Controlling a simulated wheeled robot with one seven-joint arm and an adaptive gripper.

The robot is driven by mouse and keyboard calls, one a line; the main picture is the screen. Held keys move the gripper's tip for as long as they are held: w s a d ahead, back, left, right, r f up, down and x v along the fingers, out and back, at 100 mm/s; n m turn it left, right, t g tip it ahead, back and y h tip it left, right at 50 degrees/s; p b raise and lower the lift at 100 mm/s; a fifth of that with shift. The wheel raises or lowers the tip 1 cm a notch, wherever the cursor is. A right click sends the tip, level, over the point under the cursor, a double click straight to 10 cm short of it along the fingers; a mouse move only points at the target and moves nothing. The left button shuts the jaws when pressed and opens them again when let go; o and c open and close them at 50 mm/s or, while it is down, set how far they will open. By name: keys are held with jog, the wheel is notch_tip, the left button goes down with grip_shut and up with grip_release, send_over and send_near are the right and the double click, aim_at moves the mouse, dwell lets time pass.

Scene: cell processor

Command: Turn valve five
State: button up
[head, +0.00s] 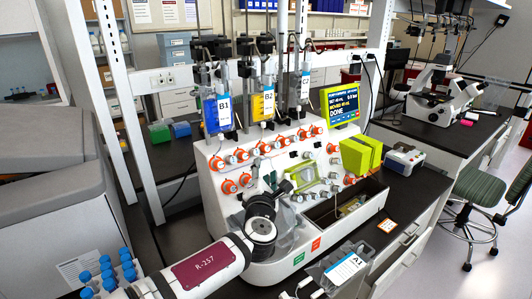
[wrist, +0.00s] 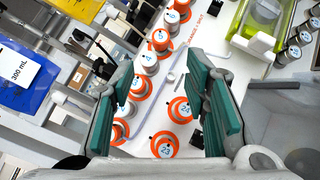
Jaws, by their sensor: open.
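The white cell processor (head: 205,185) carries rows of round valves with orange collars. In the wrist view a slanting row of numbered valves runs between my fingers. One valve (wrist: 148,62) seems to read 4, and the valve just below it (wrist: 138,86) is likely valve five, though its number is too small to be sure. My gripper (wrist: 158,64) is open and empty, its green-padded fingers on either side of the row. The left finger is close to the lower valves; I cannot tell if it touches. In the head view my wrist hides most of the gripper.
Valves 24 (wrist: 184,108) and 23 (wrist: 165,146) lie near the right finger. Blue bag B1 (head: 210,115) and yellow bag B2 (head: 262,104) hang above the panel. The display (head: 344,104) reads DONE.

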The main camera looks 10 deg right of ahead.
aim_at(266, 151)
jog(key=x, duration=1.1)
jog(key=shift+w+d, duration=0.1)
jog(key=shift+w, duration=0.25)
grip_shut()
